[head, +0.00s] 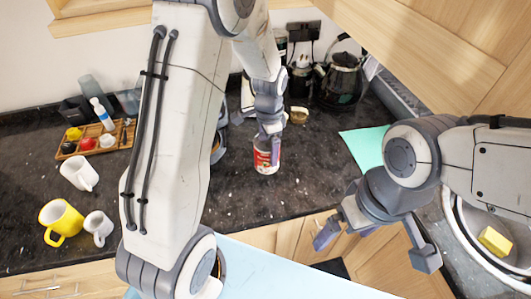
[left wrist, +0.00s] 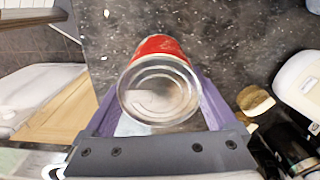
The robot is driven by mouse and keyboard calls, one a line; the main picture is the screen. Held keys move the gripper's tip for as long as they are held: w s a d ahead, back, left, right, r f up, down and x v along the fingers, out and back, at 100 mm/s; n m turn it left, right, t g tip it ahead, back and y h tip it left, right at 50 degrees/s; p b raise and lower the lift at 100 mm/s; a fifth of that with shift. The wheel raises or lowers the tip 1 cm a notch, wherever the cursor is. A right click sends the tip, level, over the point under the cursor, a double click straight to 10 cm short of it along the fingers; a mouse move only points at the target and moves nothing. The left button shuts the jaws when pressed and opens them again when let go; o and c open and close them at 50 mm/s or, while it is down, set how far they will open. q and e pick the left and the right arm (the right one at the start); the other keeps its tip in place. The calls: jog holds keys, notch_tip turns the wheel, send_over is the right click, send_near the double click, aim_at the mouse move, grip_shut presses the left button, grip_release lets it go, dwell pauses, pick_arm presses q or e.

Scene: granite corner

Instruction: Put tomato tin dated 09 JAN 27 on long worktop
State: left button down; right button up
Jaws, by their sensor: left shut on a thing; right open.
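A tin with a red and white label (head: 266,160) is in the fingers of my left gripper (head: 268,140), over the dark speckled worktop (head: 265,195) along the back wall. In the left wrist view the tin's bare metal end (left wrist: 158,92) faces the camera, between the purple fingers of my left gripper (left wrist: 158,105). I cannot tell whether its base touches the worktop. No date is readable. My right gripper (head: 376,246) is open and empty, in front of the worktop's edge at the right.
A wooden tray (head: 68,148), a white mug (head: 79,174) and a yellow mug (head: 60,220) stand at the left. A black kettle (head: 342,82) is at the back. A turquoise sheet (head: 365,146) and a yellow sponge (head: 495,241) are at the right. Worktop around the tin is clear.

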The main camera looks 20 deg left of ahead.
pick_arm(q)
jog(key=shift+w+a+f, duration=0.1)
jog(key=shift+a+f, duration=0.25)
jog(key=shift+a, duration=0.2)
notch_tip(320, 180, down, 3)
jog(key=shift+f+p, duration=0.1)
jog(key=shift+p, duration=0.6)
jog(key=shift+f, duration=0.3)
jog(key=shift+f, duration=0.2)
grip_release()
